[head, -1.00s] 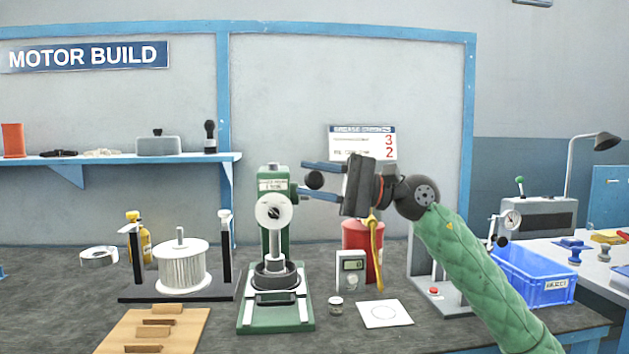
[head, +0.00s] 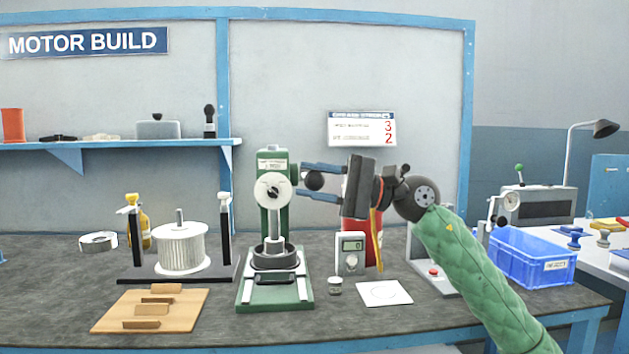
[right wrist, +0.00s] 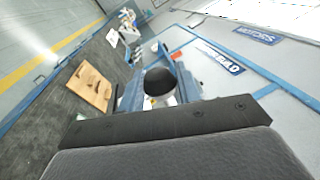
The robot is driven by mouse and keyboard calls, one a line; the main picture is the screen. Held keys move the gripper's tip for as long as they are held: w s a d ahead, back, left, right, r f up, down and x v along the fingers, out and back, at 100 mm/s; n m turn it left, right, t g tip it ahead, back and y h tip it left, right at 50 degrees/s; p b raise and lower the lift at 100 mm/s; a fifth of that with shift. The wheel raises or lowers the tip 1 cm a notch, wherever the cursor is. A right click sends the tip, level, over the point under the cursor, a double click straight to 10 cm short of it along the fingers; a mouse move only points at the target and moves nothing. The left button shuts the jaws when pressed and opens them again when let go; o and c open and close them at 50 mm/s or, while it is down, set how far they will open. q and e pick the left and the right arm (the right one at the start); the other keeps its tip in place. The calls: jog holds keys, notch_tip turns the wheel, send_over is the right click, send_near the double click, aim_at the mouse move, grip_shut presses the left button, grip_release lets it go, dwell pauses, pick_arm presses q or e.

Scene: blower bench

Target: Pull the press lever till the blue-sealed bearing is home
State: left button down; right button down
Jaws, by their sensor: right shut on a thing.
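The green bench press (head: 281,225) stands mid-bench with a white round hub (head: 272,190) on its column. Its lever ends in a black ball knob (head: 315,181), level with or just above the hub. My right gripper (head: 308,181) reaches in from the right and is shut on this knob, one blue finger above and one below. The right wrist view shows the knob (right wrist: 160,82) between the fingers. The steel ram (head: 274,226) points down into a dark round housing (head: 275,257) on the press base. I cannot make out the blue-sealed bearing. My left gripper is not in view.
Right are a grey meter (head: 350,253), a small jar (head: 335,286), a white sheet (head: 384,293) and a blue bin (head: 533,260). A red can is partly hidden behind my gripper.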

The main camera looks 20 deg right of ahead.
jog(key=shift+f, duration=0.35)
jog(key=c, duration=1)
grip_release()
jog(key=shift+v, duration=3.85)
